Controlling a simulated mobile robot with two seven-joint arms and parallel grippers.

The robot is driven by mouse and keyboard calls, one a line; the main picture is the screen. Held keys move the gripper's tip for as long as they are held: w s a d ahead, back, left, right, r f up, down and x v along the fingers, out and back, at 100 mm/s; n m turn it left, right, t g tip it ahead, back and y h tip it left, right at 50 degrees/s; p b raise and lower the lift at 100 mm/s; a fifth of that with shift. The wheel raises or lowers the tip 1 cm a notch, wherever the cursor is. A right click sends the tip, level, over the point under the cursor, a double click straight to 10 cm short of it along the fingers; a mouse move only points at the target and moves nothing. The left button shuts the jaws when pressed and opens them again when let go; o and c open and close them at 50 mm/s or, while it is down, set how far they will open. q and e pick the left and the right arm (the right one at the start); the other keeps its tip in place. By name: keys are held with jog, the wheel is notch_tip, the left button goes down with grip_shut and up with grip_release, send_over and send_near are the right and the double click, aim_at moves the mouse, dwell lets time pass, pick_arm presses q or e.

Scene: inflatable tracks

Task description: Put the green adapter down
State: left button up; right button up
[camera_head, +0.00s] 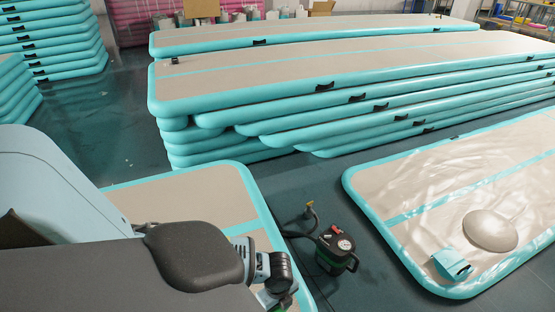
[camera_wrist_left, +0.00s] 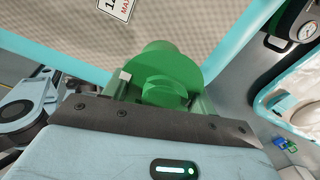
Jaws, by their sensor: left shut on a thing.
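In the left wrist view, the green adapter (camera_wrist_left: 168,72), a round stepped piece, sits between the fingers of my left gripper (camera_wrist_left: 160,90), which is shut on it. Behind the adapter is the beige surface of a teal-edged inflatable track; I cannot tell whether the adapter touches it. In the head view, my left arm covers the lower left, and the adapter and the gripper's fingertips are hidden. My right gripper is not in view.
A black pump with a gauge (camera_head: 335,250) stands on the dark floor beside the near track (camera_head: 180,197). A wrinkled track (camera_head: 420,185) lies at right. Stacked tracks (camera_head: 300,80) fill the back. Small green and blue pieces (camera_wrist_left: 285,145) show in the wrist view.

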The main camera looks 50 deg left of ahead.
pick_arm(q)
jog(key=f, duration=0.3)
jog(key=shift+s+d, duration=0.1)
jog(key=shift+s, duration=0.1)
jog(key=shift+f+b, duration=0.2)
jog(key=shift+b, duration=0.1)
jog(key=o, duration=1)
jog(key=shift+f, duration=0.1)
notch_tip(320, 180, up, 11)
jog(key=p, duration=0.3)
jog(key=shift+r, duration=0.65)
